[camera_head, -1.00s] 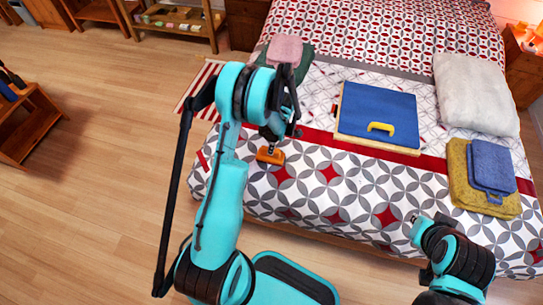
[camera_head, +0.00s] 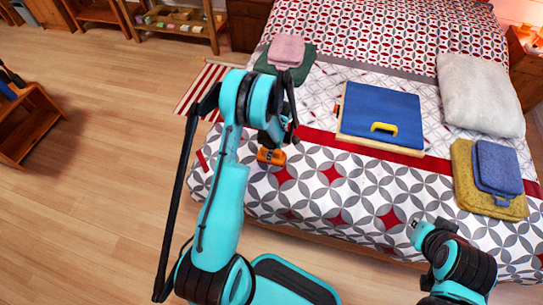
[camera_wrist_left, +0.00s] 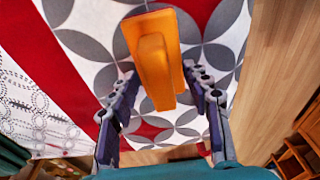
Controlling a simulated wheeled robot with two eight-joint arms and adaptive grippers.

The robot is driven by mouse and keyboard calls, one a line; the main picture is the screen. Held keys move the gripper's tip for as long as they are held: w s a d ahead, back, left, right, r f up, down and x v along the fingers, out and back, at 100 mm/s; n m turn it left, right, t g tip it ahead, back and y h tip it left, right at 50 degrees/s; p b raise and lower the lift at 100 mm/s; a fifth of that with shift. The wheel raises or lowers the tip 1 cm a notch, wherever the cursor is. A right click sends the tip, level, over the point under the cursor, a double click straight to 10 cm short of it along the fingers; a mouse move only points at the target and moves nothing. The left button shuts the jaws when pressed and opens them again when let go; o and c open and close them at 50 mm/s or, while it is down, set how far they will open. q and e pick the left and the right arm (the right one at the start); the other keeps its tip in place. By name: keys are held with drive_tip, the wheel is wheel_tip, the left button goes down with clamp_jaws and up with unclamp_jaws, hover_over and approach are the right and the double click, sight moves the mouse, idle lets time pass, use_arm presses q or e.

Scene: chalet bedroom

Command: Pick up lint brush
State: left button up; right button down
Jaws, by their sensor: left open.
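The lint brush appears to be the orange item (camera_head: 271,157) lying on the bed near its left front edge, partly covered by my left gripper in the head view. In the left wrist view the orange brush (camera_wrist_left: 158,60) lies across the patterned cover, its near end between the fingertips. My left gripper (camera_wrist_left: 160,74) is open with one finger on each side of it. I cannot tell whether the fingers touch it. In the head view my left gripper (camera_head: 272,148) points down over the brush. My right arm is at the lower right; its fingers cannot be made out.
The bed (camera_head: 330,205) has a grey, white and red cover. A blue board with a yellow handle (camera_head: 384,127) lies right of my left gripper. Folded blue and yellow towels (camera_head: 490,205), a white pillow (camera_head: 482,92) and pink and green cloths (camera_head: 286,50) lie farther off.

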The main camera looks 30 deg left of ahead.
use_arm(q)
drive_tip(key=shift+f, duration=0.15)
idle(0.4)
clamp_jaws()
